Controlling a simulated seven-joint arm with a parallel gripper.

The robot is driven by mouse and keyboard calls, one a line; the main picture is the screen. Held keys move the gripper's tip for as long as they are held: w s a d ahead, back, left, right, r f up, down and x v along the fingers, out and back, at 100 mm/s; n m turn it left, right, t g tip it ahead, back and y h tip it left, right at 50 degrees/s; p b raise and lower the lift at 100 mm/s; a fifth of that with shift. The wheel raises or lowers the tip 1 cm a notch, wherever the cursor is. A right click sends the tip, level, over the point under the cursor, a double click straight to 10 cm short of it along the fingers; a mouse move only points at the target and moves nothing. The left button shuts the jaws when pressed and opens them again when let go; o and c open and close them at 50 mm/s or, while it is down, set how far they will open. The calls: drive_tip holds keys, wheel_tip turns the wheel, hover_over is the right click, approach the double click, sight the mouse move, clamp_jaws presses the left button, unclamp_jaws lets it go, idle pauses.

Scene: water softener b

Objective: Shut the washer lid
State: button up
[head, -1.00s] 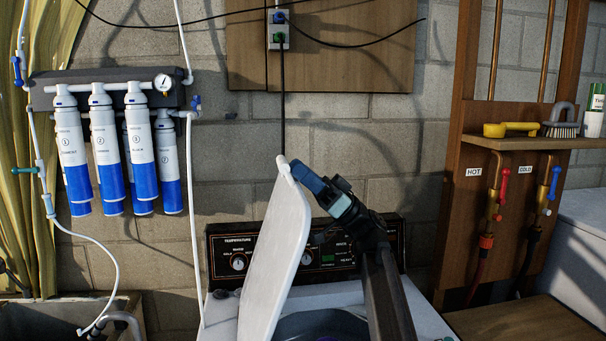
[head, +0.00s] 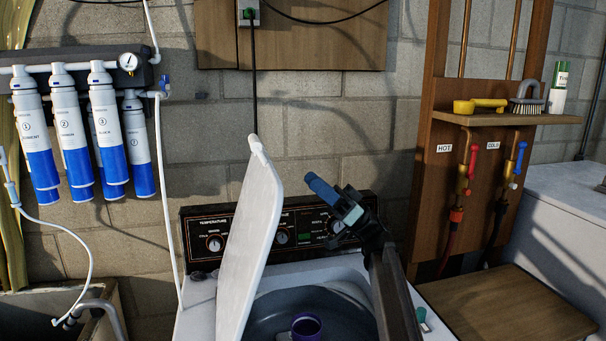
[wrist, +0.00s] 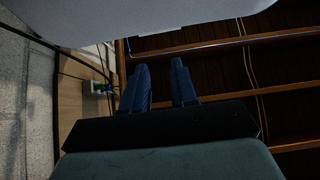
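The white washer lid (head: 250,240) stands raised over the left side of the washer (head: 345,270), its top leaning right. The drum opening (head: 340,305) is uncovered, and a purple-rimmed object (head: 307,326) shows in it. My gripper (head: 316,186) is right of the lid's upper part, apart from it, with its blue fingers pointing up and left. In the wrist view the two blue fingers (wrist: 160,66) are spread with an empty gap between them. A pale surface, apparently the lid (wrist: 150,18), fills the top of that view.
The control panel (head: 285,235) stands behind the drum, close to my arm. Filter cartridges (head: 75,140) hang on the left wall. A wooden post with hot and cold taps (head: 470,165) and a shelf (head: 505,117) stands at right. Open air lies above the washer.

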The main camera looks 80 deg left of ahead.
drive_tip(key=shift+o, duration=0.5)
drive_tip(key=shift+w+f, duration=0.4)
drive_tip(key=shift+w, duration=0.05)
drive_tip(key=shift+o, duration=0.8)
drive_tip(key=shift+s+r, duration=0.25)
drive_tip(key=shift+s, duration=0.05)
drive_tip(key=x, duration=1.2)
drive_tip(key=shift+s+r, duration=0.25)
drive_tip(key=shift+s, duration=0.05)
clamp_jaws()
drive_tip(key=shift+c, duration=1.3)
unclamp_jaws()
drive_tip(key=shift+w, duration=0.1)
